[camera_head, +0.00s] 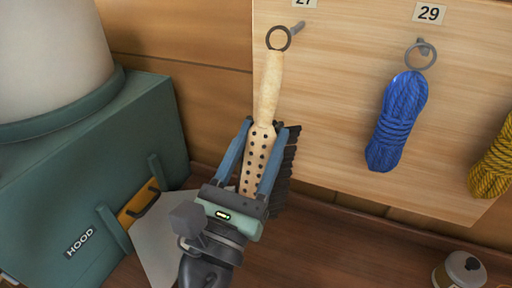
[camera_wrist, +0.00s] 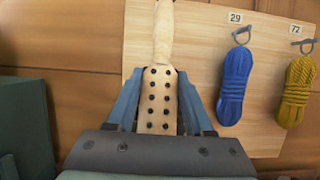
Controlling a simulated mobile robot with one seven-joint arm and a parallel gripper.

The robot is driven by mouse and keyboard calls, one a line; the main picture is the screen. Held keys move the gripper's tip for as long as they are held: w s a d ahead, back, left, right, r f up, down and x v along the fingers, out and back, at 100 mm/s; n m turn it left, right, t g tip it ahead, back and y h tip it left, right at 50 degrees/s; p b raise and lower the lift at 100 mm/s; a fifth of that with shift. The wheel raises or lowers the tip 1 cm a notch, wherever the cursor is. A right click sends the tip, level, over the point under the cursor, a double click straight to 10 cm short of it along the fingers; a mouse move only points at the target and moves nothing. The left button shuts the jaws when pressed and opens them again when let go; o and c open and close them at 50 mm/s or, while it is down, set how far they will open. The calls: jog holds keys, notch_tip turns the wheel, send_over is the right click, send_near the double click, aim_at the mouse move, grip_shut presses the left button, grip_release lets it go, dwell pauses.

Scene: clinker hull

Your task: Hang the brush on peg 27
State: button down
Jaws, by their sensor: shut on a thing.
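The brush (camera_head: 267,90) has a pale wooden handle, a dotted back, dark bristles to the right and a dark ring (camera_head: 278,38) at its top. My gripper (camera_head: 253,128) is shut on the brush's dotted body, with a blue finger on each side. The brush is upright, slightly tilted; it also shows in the wrist view (camera_wrist: 162,92). Peg 27 (camera_head: 298,28) is a grey peg under a label cut off by the top edge. The ring appears just left of and below the peg's tip; I cannot tell whether they touch. The wrist view does not show the ring or peg.
The wooden board (camera_head: 335,120) also holds a blue rope coil (camera_head: 398,120) on peg 29 and a yellow coil (camera_head: 495,158) at right. A green box marked HOOD (camera_head: 60,190) stands left. A small lidded pot (camera_head: 460,270) sits lower right.

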jog(key=w+d+f+b, duration=0.1)
jog(key=w+d, duration=0.1)
jog(key=w, duration=0.5)
jog(key=shift+w+d, duration=0.2)
dwell(0.5)
dwell(0.7)
jog(key=shift+c, duration=1)
grip_release()
jog(key=shift+f, duration=0.1)
